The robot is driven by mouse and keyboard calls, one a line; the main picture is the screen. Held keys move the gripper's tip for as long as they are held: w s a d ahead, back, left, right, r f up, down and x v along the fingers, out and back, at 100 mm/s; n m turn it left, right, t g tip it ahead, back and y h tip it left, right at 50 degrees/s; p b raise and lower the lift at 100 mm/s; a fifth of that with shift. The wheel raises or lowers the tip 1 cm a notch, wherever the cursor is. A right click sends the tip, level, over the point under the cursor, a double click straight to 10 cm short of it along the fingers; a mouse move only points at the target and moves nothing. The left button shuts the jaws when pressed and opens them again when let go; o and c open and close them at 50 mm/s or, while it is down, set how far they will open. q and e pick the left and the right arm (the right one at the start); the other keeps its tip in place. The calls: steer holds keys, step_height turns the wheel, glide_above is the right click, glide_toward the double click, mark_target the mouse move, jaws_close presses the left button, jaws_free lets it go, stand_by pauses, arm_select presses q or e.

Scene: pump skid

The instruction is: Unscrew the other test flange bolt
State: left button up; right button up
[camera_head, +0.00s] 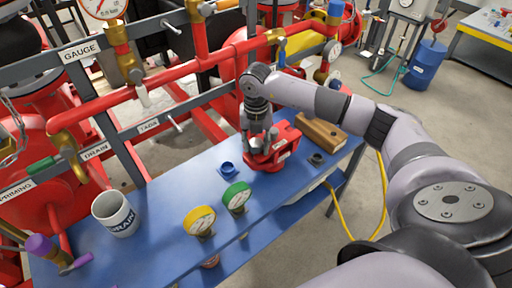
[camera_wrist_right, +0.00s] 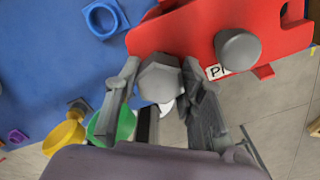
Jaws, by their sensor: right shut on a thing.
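My right gripper (camera_head: 259,140) reaches down onto the red test flange block (camera_head: 286,135) on the blue bench. In the right wrist view my right gripper (camera_wrist_right: 160,95) has its two fingers closed around a grey hex bolt head (camera_wrist_right: 160,77) at the edge of the red block (camera_wrist_right: 200,28). A second grey bolt (camera_wrist_right: 238,49) stands in the same block, to the right, apart from the fingers, beside a partly hidden white label. My left gripper is not in view.
A dark ring (camera_head: 316,159) lies near the right edge. Red piping (camera_head: 150,95) runs behind.

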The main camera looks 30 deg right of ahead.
steer(key=n+b, duration=0.2)
steer(key=n, duration=0.4)
steer(key=shift+f, duration=0.15)
steer(key=shift+n+b, duration=0.45)
steer(key=shift+n, duration=0.65)
steer(key=shift+r, duration=0.2)
steer(key=o, duration=1.3)
step_height(320, 180, up, 12)
